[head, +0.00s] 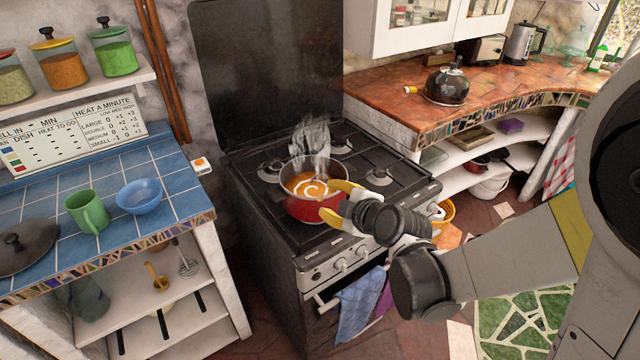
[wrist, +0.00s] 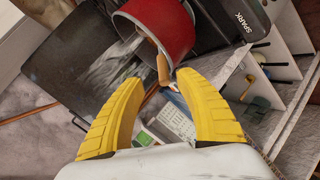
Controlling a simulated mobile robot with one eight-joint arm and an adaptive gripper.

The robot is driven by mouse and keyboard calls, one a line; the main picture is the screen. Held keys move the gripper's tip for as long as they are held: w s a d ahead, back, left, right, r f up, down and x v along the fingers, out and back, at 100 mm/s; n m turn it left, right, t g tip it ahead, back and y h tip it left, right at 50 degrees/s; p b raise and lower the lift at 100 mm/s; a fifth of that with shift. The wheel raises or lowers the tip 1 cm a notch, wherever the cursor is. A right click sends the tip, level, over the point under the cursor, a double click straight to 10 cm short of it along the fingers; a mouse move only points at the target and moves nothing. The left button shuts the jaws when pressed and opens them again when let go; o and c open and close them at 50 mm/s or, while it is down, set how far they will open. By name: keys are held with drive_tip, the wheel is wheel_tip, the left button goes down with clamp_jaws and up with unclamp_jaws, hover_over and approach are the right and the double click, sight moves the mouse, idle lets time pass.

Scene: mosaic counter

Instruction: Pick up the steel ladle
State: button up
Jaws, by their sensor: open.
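I cannot clearly pick out a steel ladle in either view. My gripper (head: 328,200) is open, its two yellow fingers at the near right side of a red pot (head: 305,210) on the stove. The pot holds orange soup with a pale swirl. In the wrist view, the open gripper (wrist: 158,78) has nothing visibly clasped, and the pot (wrist: 168,30) is just beyond the fingers. A tan handle-like piece (wrist: 163,68) shows between the fingertips. A whisk (head: 188,264) and a golden, spoon-like utensil (head: 158,280) are on the shelf at left.
The stove (head: 262,215) has black grates around the pot. A blue tiled counter (head: 170,180) at left bears a green mug (head: 88,212), blue bowl (head: 139,196) and dark lid (head: 25,255). A kettle (head: 447,86) stands on the right counter.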

drive_tip(key=b+x, duration=0.1)
drive_tip(key=x, duration=0.1)
drive_tip(key=b+x, duration=0.1)
drive_tip(key=x, duration=0.1)
drive_tip(key=f+x, duration=0.1)
drive_tip(key=x, duration=0.2)
drive_tip(key=shift+s+d+b, duration=0.1)
drive_tip(key=shift+d+b, duration=0.15)
drive_tip(key=shift+b, duration=0.15)
drive_tip(key=shift+s+r, duration=0.1)
drive_tip(key=shift+r, duration=0.05)
drive_tip(key=shift+c, duration=0.5)
